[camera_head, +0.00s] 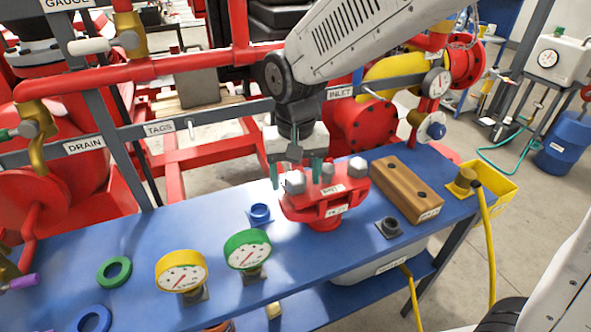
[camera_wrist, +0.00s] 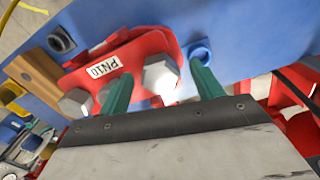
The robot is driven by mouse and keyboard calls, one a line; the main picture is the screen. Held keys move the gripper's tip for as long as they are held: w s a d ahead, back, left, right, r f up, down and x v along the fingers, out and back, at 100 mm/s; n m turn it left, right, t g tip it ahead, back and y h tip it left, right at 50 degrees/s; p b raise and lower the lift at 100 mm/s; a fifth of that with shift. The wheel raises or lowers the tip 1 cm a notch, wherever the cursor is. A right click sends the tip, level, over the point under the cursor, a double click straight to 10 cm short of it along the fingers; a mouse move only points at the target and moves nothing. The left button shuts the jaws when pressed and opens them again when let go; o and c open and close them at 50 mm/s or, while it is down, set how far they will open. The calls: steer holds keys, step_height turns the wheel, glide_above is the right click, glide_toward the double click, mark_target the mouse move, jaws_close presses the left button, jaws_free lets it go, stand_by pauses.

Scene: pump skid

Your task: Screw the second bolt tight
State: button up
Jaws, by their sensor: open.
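A red flange assembly (camera_head: 325,207) with a white PN10 label stands on the blue bench. Several grey hex bolt heads sit on its top, among them a left one (camera_head: 295,183) and a right one (camera_head: 357,166). My gripper (camera_head: 295,175) is over the flange's left side with its green fingers apart. In the wrist view, a bolt head (camera_wrist: 160,76) shows between the open fingers (camera_wrist: 162,66), and another (camera_wrist: 75,103) lies left of them. Contact with the bolt cannot be told. The bolt shanks are hidden, and which bolt is the second is not marked.
A wooden block (camera_head: 407,190) with holes stands right of the flange, beside a dark socket (camera_head: 390,227). A blue ring (camera_head: 260,213) and yellow (camera_head: 181,271) and green (camera_head: 247,250) gauges are left. Red pipes and a grey rail run behind.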

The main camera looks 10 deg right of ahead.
steer(key=c, duration=1.1)
steer(key=shift+o, duration=0.7)
steer(key=shift+c, duration=0.7)
steer(key=m, duration=1.1)
steer(key=shift+m, duration=0.3)
steer(key=m, duration=0.3)
steer(key=o, duration=1.1)
steer(key=shift+r, duration=3.95)
